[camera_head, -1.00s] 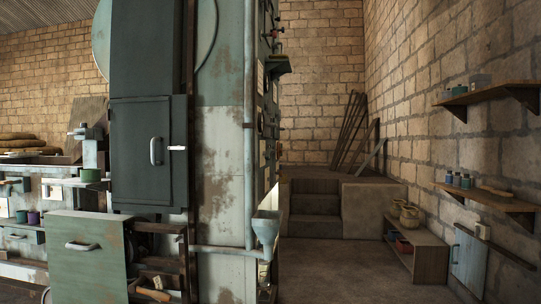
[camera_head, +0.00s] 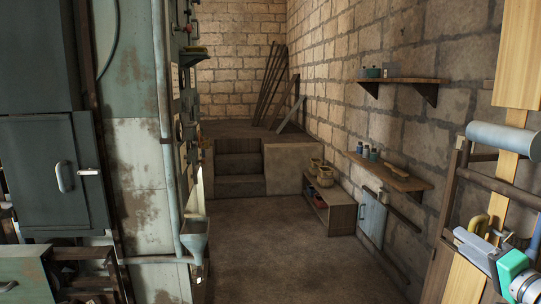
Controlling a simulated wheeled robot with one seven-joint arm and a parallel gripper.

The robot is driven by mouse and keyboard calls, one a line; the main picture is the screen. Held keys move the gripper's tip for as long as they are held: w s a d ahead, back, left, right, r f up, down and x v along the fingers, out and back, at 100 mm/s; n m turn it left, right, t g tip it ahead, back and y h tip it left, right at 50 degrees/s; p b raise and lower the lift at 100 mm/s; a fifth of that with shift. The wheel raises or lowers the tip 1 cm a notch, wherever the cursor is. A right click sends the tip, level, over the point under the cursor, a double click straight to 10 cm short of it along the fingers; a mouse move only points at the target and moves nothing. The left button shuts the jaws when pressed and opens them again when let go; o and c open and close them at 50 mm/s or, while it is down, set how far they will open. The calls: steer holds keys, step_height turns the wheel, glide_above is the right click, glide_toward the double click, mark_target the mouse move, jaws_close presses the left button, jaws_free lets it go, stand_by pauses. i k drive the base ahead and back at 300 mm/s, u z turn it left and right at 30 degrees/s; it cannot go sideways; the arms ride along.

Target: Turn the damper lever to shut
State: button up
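I cannot make out a damper lever for certain. The tall grey-green machine (camera_head: 137,160) stands at the left, with rust patches and a dark closed door (camera_head: 45,170) that has a pale handle (camera_head: 64,177). Several small fittings (camera_head: 186,75) line its narrow right side, seen edge-on and too small to tell apart.
A funnel (camera_head: 195,236) juts from the machine's corner. The floor (camera_head: 285,250) is clear between machine and brick wall. Wall shelves (camera_head: 395,175), a low bench (camera_head: 328,214) and steps (camera_head: 240,165) lie beyond. A wooden post (camera_head: 521,55) and pipes stand close on the right.

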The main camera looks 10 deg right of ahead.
mark_target(188, 157)
steer(key=z, duration=0.4)
steer(key=i, duration=3)
steer(key=u, duration=3.35)
